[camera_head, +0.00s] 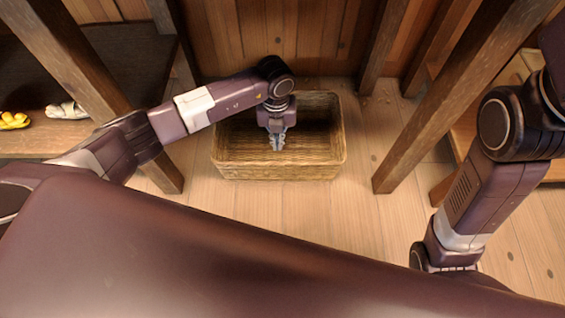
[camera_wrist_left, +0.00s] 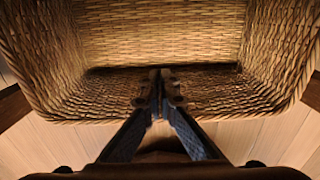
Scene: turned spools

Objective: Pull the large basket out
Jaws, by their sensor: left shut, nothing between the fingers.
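A large wicker basket (camera_head: 235,165) stands on the wooden floor between the dark posts, near the back wall, and looks empty. My left arm reaches across to it from the left. My left gripper (camera_head: 277,143) points down over the basket's inside, near the front wall. In the left wrist view the basket (camera_wrist_left: 160,35) fills the upper part, and the left gripper's fingertips (camera_wrist_left: 160,85) are together with nothing between them. I cannot tell whether they touch the basket. My right arm hangs at the right, and its gripper is hidden.
Dark wooden posts stand left (camera_head: 110,85) and right (camera_head: 435,95) of the basket. A shelf at the left holds a yellow item (camera_head: 14,121) and a pale item (camera_head: 67,110). The floor (camera_head: 300,205) in front of the basket is clear.

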